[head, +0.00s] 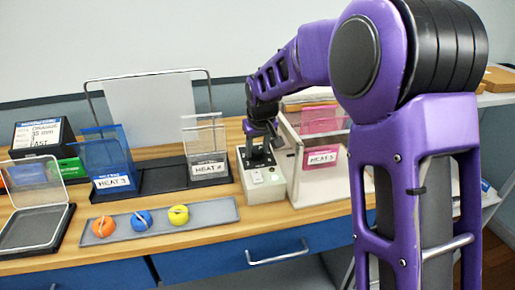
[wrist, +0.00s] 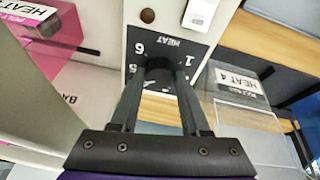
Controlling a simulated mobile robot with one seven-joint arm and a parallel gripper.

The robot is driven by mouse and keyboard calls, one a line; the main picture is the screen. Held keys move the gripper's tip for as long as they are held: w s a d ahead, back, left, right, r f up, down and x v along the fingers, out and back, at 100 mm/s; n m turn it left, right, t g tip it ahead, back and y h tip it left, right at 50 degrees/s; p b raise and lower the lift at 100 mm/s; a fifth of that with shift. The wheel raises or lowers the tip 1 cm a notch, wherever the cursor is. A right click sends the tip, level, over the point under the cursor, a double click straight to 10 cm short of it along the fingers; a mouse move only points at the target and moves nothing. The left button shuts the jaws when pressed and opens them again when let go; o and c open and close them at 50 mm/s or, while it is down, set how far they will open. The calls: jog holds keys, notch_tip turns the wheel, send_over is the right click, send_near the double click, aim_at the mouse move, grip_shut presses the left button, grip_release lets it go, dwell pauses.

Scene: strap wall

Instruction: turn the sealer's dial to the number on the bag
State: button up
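The white sealer (head: 263,190) stands on the bench with a dark dial plate on top. In the wrist view the plate (wrist: 186,59) reads HEAT, with 6, 1 and 5 legible around a dark round dial (wrist: 159,66). My gripper (head: 262,150) is down at the dial. In the wrist view its fingers (wrist: 158,78) stand apart on either side of the dial; whether they touch it is unclear. They hide part of the dial and its pointer. A pink bag (head: 322,128) with a HEAT label stands right of the sealer; its number is too small to trust.
A blue bag (head: 107,160) and a clear bag (head: 206,140), labelled HEAT 4, stand in a black rack (head: 160,180) left of the sealer. A grey tray (head: 215,211) with orange, blue and yellow balls lies in front. An open case (head: 35,225) lies at far left.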

grip_shut()
jog(key=shift+m+h+b, duration=0.3)
jog(key=shift+m, duration=1.4)
jog(key=o, duration=0.8)
grip_release()
